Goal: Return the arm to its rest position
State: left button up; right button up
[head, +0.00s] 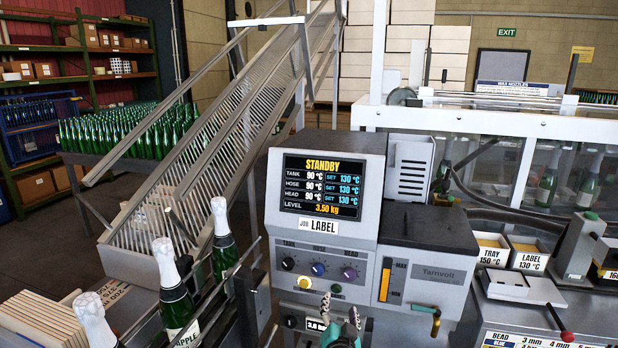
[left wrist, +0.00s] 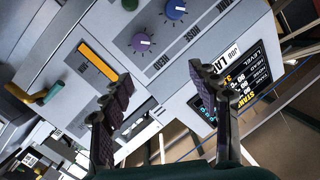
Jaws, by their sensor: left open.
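My left gripper (head: 340,314) is at the bottom middle of the head view, in front of the lower panel of the grey machine (head: 420,235). In the left wrist view its two dark fingers (left wrist: 160,75) are spread apart with nothing between them. The machine's face lies beyond them, tilted in that view, with a purple knob (left wrist: 140,42) and a blue knob (left wrist: 174,9). The machine's screen (head: 322,186) reads STANDBY, with tank, hose and head at 90 °C and set at 130 °C. My right gripper does not show.
Foil-topped bottles (head: 175,290) stand at the lower left beside a sloping conveyor (head: 215,150). A red-tipped lever (head: 560,325) and labelled trays (head: 528,258) are at the right. A green-and-orange handle (head: 427,312) sticks out from the machine's lower right.

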pick_arm(q)
jog(key=s+a+r+n+g+y, duration=0.2)
jog(key=s+a, duration=0.2)
jog(key=a, duration=0.6)
jog(key=s+a+r+n+g+y, duration=0.2)
jog(key=s+a+n, duration=0.15)
jog(key=a, duration=0.55)
jog(key=s+a+f+g+h, duration=0.1)
jog(key=s+a+f+g, duration=0.1)
jog(key=s, duration=0.6)
jog(key=s+a+f+n+g, duration=0.1)
jog(key=s+a+f, duration=0.1)
jog(key=s, duration=0.5)
jog(key=s+a+f+g+h, duration=0.1)
jog(key=s+a+f+g, duration=0.1)
jog(key=s, duration=0.6)
jog(key=shift+s+a+f+n+g+h, duration=0.15)
jog(key=shift+s+a+n+g+h, duration=0.2)
jog(key=shift+a, duration=0.25)
